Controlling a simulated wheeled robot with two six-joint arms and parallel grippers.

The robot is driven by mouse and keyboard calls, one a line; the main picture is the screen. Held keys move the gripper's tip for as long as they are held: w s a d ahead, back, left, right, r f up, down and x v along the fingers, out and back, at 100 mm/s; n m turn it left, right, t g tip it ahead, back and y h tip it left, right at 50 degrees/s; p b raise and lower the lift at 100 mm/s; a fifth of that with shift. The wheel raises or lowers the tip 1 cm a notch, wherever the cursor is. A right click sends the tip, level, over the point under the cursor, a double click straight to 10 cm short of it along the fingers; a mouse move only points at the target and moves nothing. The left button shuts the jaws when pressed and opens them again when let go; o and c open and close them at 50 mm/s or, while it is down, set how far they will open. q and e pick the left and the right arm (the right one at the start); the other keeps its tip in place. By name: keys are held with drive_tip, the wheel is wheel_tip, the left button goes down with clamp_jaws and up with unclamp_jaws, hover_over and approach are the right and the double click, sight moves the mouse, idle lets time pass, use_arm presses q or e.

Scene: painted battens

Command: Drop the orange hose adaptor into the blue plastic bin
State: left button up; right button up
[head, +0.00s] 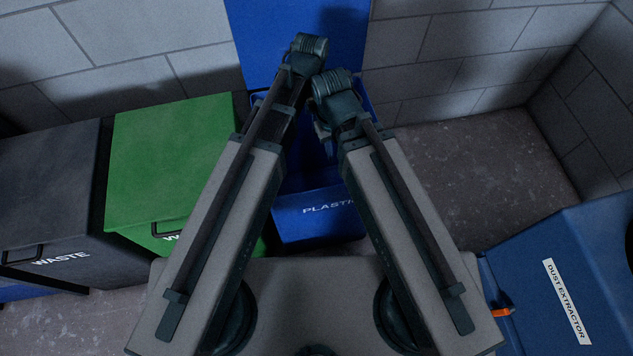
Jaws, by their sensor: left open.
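My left gripper (309,46) is open, at the far end of the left arm, in front of the raised lid. My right gripper (331,86) is just below and right of it, over the bin; its fingers cannot be made out. I see no orange hose adaptor clearly. The inside of the bin is mostly hidden and dark.
A green-lidded bin (165,155) and a dark grey bin marked WASTE (50,185) stand left, lids shut. A blue dust extractor (545,275) stands right, with a small orange part (501,312) at its edge. The floor (480,170) right of the bin is clear.

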use_arm(q)
wheel_tip(320, 180, up, 14)
drive_tip(key=p, duration=1.3)
drive_tip(key=shift+f+p, duration=0.15)
drive_tip(key=shift+p, duration=0.15)
drive_tip(key=s+a+m, duration=0.3)
drive_tip(key=a+m, duration=0.6)
drive_tip(key=m, duration=0.2)
drive_tip(key=s+a+m, duration=0.2)
drive_tip(key=a+m, duration=0.6)
drive_tip(key=m, duration=0.2)
drive_tip(key=s+d+r+m+y+p, duration=0.1)
drive_tip(key=s+d+r+m+p, duration=0.2)
drive_tip(key=s+d+r+p, duration=0.3)
drive_tip(key=shift+d+r+m+p, duration=0.4)
drive_tip(key=shift+d+r+p, duration=0.15)
drive_tip(key=shift+d, duration=1.95)
